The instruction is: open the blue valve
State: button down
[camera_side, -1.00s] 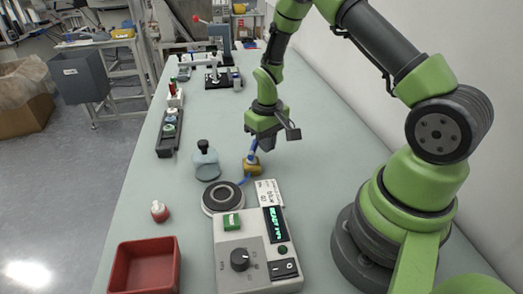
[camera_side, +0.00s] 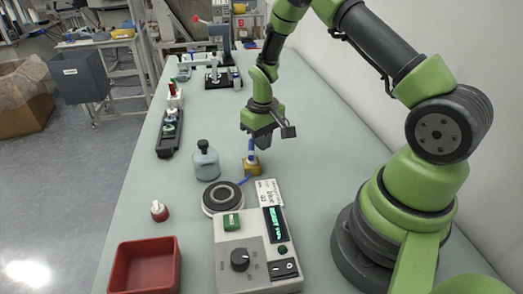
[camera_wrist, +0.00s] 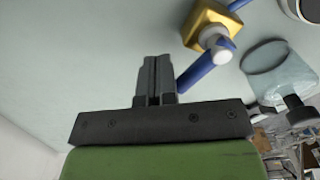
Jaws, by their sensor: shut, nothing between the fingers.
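The valve has a brass body (camera_side: 252,168) and a blue lever handle (camera_side: 251,149). It stands on the table behind the round plate, and a thin blue tube runs from it. In the wrist view the brass body (camera_wrist: 204,20) is at the upper right, with the blue handle (camera_wrist: 196,73) reaching down and left toward my fingers. My gripper (camera_side: 262,143) is above and close to the handle's far end. In the wrist view its fingers (camera_wrist: 154,62) are shut together and empty, just left of the handle. I cannot tell whether they touch it.
A blue-grey bottle with a dark cap (camera_side: 206,162) stands left of the valve. The round plate (camera_side: 222,196) and control box (camera_side: 252,245) are in front. Table right of the valve is clear.

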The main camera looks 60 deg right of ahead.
jog(key=shift+w, duration=0.15)
jog(key=shift+w+a, duration=0.1)
jog(key=shift+w, duration=0.2)
jog(key=shift+s, duration=0.35)
jog(key=shift+r, duration=0.15)
notch_tip(320, 180, up, 8)
dwell(0.5)
